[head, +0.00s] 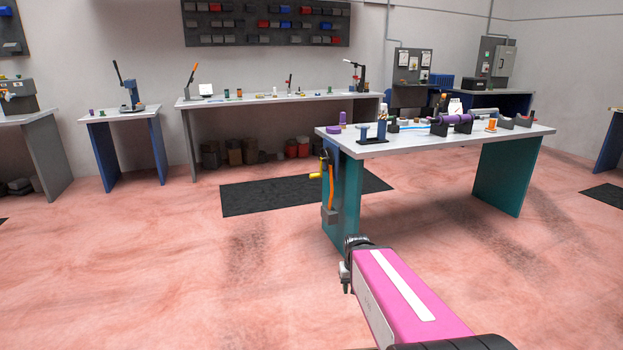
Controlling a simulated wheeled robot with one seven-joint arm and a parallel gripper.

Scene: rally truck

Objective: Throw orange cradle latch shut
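A purple cylinder (455,119) lies in dark cradle supports (440,129) on the teal-legged workbench (400,147) at the right. A small dark upright part with an orange tip (441,101) stands behind the cylinder; I cannot tell if this is the cradle latch or how it is set. My gripper (346,277) is at the end of my pink arm, low in front of the bench's near left leg. It is apart from the cradle. Its fingers are small and partly hidden, so I cannot tell if they are open.
An orange strap-like part and yellow handle (317,176) hang at the bench's left end. An orange spool (491,125) stands right of the cradle. A long back bench (275,98) lines the wall. The pink floor at the left is clear.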

